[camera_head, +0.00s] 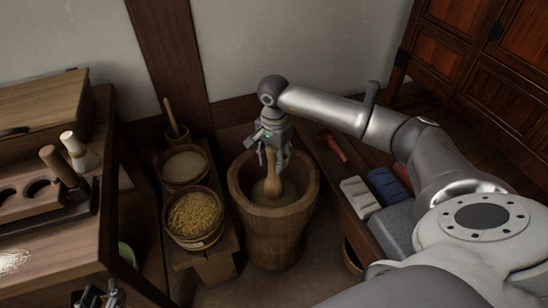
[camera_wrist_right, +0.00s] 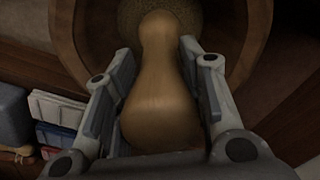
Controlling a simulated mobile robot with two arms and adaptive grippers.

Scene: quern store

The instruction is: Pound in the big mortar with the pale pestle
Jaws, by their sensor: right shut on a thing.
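The big mortar (camera_head: 275,235), a deep wooden tub, stands on the floor in the middle of the head view, with grain-like stuff (camera_head: 289,193) inside. The pale pestle (camera_head: 272,180) is upright in it, its lower end down at the contents. My right gripper (camera_head: 276,158) is shut around the pestle above the mortar. In the right wrist view the pestle (camera_wrist_right: 160,85) sits between both fingers and points into the mortar (camera_wrist_right: 235,50); whether its end touches the contents is unclear. My left gripper (camera_head: 100,295) is cut off at the bottom left edge, over the floor beside the table.
Two tubs stand left of the mortar, one with yellow grain (camera_head: 196,214), one with pale meal (camera_head: 183,167). A low bench (camera_head: 336,187) on the right holds a red tool (camera_head: 332,145) and folded cloths (camera_head: 360,196). A wooden table (camera_head: 60,255) fills the left side.

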